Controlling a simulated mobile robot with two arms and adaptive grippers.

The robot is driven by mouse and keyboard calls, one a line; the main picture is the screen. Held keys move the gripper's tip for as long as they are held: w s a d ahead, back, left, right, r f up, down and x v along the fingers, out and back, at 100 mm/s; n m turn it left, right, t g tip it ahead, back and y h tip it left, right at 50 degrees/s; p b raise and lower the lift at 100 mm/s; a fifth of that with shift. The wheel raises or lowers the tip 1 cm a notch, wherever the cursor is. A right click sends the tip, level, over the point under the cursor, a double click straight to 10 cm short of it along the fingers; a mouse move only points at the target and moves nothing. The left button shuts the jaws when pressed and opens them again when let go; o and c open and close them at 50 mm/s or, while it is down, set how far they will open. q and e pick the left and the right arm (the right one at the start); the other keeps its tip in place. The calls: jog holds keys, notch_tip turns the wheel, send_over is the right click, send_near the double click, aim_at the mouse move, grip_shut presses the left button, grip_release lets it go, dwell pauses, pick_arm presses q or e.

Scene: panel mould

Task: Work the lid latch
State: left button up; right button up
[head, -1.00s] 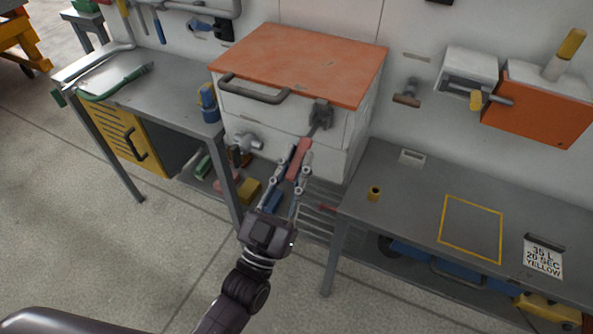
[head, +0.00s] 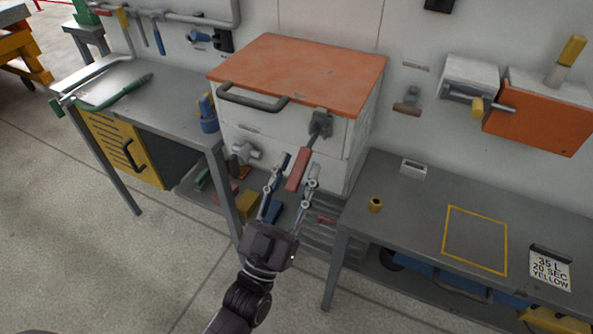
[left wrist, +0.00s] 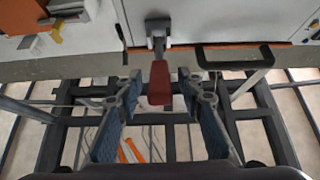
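The lid latch (head: 320,122) is a grey bracket on the front of a white box (head: 262,128) with an orange lid (head: 300,72). Its grey lever ends in a red handle (head: 298,171), sticking out and down from the front. My left gripper (head: 298,168) is open, with one finger on each side of the handle. In the left wrist view the red handle (left wrist: 160,85) lies between the two spread fingers (left wrist: 162,92), with a visible gap on both sides. The lid looks closed. My right gripper is not in view.
A dark bar handle (head: 252,97) is on the box front, left of the latch. A grey bench (head: 400,225) with a yellow-outlined square stands at right, another bench (head: 170,88) at left. An orange wall unit (head: 535,118) hangs at right. Coloured items lie below the box.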

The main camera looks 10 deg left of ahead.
pick_arm(q)
jog(key=v, duration=1.2)
